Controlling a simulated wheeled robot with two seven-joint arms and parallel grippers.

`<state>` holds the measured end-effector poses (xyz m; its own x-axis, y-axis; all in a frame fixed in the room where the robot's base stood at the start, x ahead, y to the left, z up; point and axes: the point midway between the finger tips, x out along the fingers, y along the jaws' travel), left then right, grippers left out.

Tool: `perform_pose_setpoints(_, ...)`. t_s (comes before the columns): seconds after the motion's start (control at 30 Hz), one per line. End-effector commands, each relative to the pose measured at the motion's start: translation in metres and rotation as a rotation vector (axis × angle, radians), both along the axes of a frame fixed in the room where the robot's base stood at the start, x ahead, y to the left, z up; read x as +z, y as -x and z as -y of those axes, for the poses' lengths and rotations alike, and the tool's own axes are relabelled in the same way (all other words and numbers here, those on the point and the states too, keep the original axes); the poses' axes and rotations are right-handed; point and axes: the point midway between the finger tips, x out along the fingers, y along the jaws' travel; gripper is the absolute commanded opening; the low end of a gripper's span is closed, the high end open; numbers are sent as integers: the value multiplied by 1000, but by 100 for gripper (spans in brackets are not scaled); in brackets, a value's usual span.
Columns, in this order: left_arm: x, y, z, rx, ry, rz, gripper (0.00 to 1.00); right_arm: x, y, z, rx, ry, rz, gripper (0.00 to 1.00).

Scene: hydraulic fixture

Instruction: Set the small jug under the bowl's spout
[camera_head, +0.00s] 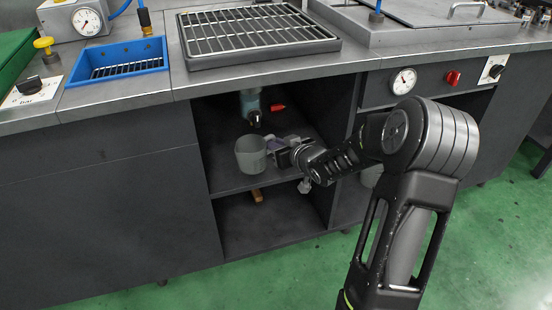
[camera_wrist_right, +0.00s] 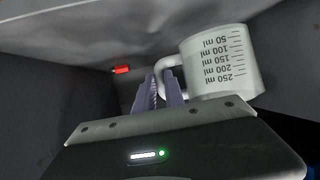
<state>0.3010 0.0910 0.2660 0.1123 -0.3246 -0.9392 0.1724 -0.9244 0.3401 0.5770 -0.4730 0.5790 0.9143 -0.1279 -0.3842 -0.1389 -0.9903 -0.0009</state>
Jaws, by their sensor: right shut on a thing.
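The small jug (camera_head: 250,158) is a pale translucent cup inside the open cabinet bay, upright with its mouth up. In the right wrist view the jug (camera_wrist_right: 222,65) shows printed ml marks and a white handle. My right gripper (camera_head: 276,151) reaches in from the right and is shut on the handle; its fingers (camera_wrist_right: 160,88) show in the wrist view. The bluish bowl (camera_head: 250,101) hangs under the worktop, with a dark spout (camera_head: 255,119) below it. The jug is below the spout in the head view; I cannot tell whether it touches the shelf. My left gripper is not in view.
A red lever (camera_head: 277,107) sits beside the bowl; it also shows in the wrist view (camera_wrist_right: 122,69). The shelf (camera_head: 225,184) has bay walls close on both sides. A brown object (camera_head: 257,195) lies beneath the shelf. The worktop edge (camera_head: 190,92) overhangs the bay.

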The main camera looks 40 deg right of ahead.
Motion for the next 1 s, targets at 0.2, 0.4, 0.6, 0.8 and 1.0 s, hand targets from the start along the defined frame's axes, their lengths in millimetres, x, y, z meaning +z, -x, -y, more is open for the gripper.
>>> perform_pose_setpoints(0.2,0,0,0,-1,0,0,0,0,0,0,0,-1,1,0)
perform_pose_setpoints(0.4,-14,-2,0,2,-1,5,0,-26,0,0,-1,-3,-1,0)
perform_pose_setpoints(0.6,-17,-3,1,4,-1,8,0,-37,0,0,-1,0,1,0)
perform_pose_setpoints(0.8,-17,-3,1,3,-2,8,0,-36,0,0,-1,0,1,0)
perform_pose_setpoints(1.0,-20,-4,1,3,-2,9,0,-40,0,0,-1,-1,0,18)
